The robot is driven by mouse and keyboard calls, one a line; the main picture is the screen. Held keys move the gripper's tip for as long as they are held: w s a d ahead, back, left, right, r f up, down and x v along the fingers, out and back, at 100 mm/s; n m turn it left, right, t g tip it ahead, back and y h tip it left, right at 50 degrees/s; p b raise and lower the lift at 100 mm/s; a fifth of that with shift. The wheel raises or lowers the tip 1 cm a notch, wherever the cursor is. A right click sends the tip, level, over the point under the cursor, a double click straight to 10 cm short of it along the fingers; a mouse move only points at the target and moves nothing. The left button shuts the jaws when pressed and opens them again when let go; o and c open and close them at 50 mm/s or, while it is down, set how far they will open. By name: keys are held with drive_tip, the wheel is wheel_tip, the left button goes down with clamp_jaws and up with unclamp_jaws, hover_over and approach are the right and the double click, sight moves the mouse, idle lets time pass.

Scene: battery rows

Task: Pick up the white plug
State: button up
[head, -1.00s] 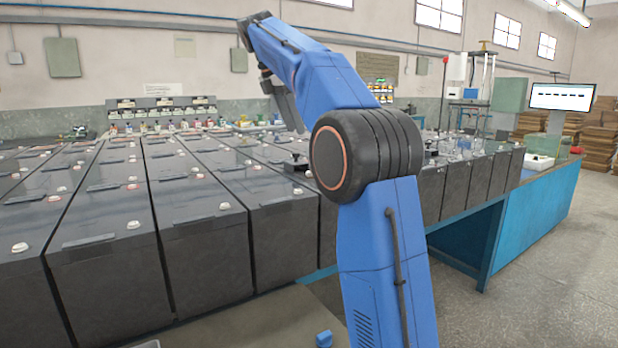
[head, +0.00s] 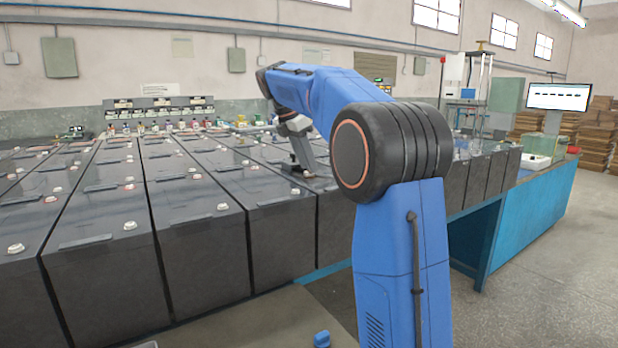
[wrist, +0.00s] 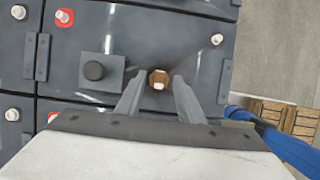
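In the wrist view, my gripper (wrist: 158,80) is open, its two grey fingers apart above a dark battery lid. A brown hexagonal fitting with a small white centre (wrist: 158,86) shows between the fingertips; I cannot tell whether this is the white plug. The fingers do not visibly touch it. Other white plugs sit on the lids, one at the upper left (wrist: 18,12) and one at the left edge (wrist: 12,114).
A small pale cap (wrist: 216,39) is to the right. Rows of dark batteries (head: 200,245) fill the bench. A blue cap (head: 322,339) lies in front. Grey floor (wrist: 278,45) is open at the right.

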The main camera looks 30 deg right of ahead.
drive_tip(key=shift+x, duration=1)
drive_tip(key=c, duration=0.8)
drive_tip(key=shift+o, duration=0.2)
wheel_tip(320, 180, up, 10)
drive_tip(key=o, duration=0.4)
drive_tip(key=c, duration=0.4)
drive_tip(key=shift+r, duration=0.7)
drive_tip(key=shift+r, duration=2.4)
